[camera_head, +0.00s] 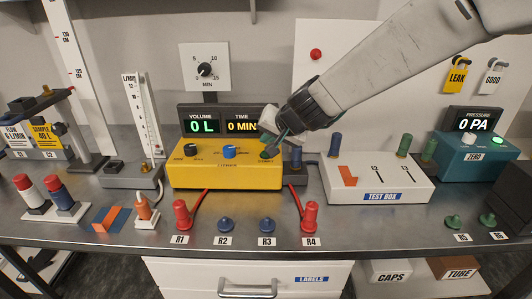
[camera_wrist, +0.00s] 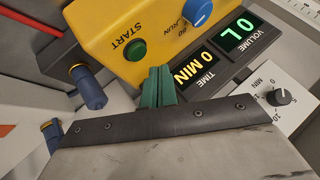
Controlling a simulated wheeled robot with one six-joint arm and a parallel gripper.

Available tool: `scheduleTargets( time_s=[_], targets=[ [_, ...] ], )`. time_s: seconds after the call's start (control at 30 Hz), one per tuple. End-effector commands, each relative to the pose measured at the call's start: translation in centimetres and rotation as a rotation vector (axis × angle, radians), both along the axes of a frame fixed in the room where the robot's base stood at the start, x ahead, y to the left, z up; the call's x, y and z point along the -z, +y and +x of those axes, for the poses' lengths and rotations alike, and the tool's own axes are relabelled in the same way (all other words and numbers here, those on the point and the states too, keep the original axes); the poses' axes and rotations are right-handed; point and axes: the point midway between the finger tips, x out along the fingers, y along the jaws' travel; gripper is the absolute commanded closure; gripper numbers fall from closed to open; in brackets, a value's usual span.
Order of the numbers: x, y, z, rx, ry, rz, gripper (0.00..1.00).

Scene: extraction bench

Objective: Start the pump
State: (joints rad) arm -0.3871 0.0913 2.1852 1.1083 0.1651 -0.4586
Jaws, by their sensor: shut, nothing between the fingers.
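The pump is a yellow box (camera_head: 225,177) on the bench, with a black knob (camera_head: 191,150), a blue knob (camera_head: 229,152) and a green START button (camera_wrist: 134,50). The blue knob also shows in the wrist view (camera_wrist: 198,12). The display (camera_head: 220,122) behind it reads 0 L and 0 MIN. My gripper (camera_head: 270,145) is at the pump's right end, over the START button area, and partly hides it in the head view. In the wrist view its green fingers (camera_wrist: 158,72) are shut and empty, their tips beside the button; contact with it is not visible.
Blue plugs stand right of the pump, one (camera_wrist: 90,88) close to my gripper. The white test box (camera_head: 380,180) is further right. Red plugs (camera_head: 182,215) with red leads stand in front.

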Motion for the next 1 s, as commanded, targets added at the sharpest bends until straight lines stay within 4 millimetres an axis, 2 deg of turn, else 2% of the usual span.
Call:
scheduleTargets(
  time_s=[0.3,1.0],
  targets=[
    [1.14,-0.08,0.02,0.002,-0.001,-0.004,1.00],
    [1.15,-0.07,0.01,0.003,-0.001,-0.002,1.00]
  ],
)
